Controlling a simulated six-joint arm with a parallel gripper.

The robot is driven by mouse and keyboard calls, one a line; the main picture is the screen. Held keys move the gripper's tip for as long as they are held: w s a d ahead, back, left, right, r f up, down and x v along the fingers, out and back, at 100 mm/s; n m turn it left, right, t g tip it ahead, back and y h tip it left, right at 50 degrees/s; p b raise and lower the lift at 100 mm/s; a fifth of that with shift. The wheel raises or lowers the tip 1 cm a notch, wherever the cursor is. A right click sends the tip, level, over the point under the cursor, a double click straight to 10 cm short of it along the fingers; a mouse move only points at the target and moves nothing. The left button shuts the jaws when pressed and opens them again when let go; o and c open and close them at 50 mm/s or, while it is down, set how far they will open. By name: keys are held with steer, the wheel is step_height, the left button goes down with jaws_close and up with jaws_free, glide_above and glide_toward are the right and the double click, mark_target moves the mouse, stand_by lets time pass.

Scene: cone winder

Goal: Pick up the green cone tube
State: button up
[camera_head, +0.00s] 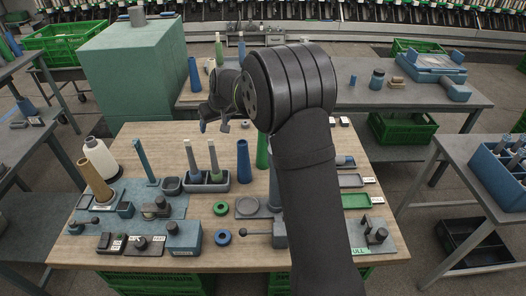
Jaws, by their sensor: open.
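A green cone tube (262,150) stands upright on the wooden table (150,258), just left of my arm, which hides part of it. My gripper (214,126) is above the table, to the upper left of the green tube and apart from it. Its two fingers point down and are open, with nothing between them. A blue cone tube (243,160) stands just left of the green one.
A thin blue post (145,160) rises from a blue mat. A large green box (135,75) stands behind.

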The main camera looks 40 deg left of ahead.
steer(key=w+d+r+n+h, duration=0.2)
steer(key=w+d+h, duration=0.15)
steer(key=w, duration=0.45)
steer(key=w+d+r+n+h, duration=0.2)
steer(key=w+d+r+n, duration=0.15)
steer(key=w, duration=0.55)
steer(key=shift+m+y, duration=0.25)
steer(key=shift+m, duration=0.2)
steer(key=f, duration=1.2)
steer(key=shift+s+d+f, duration=0.2)
steer(key=shift+s+d, duration=0.05)
steer(key=shift+a+f, duration=0.15)
steer(key=shift+f, duration=1.2)
steer(key=shift+a+f, duration=0.15)
steer(key=shift+f, duration=1.15)
steer(key=c, duration=1)
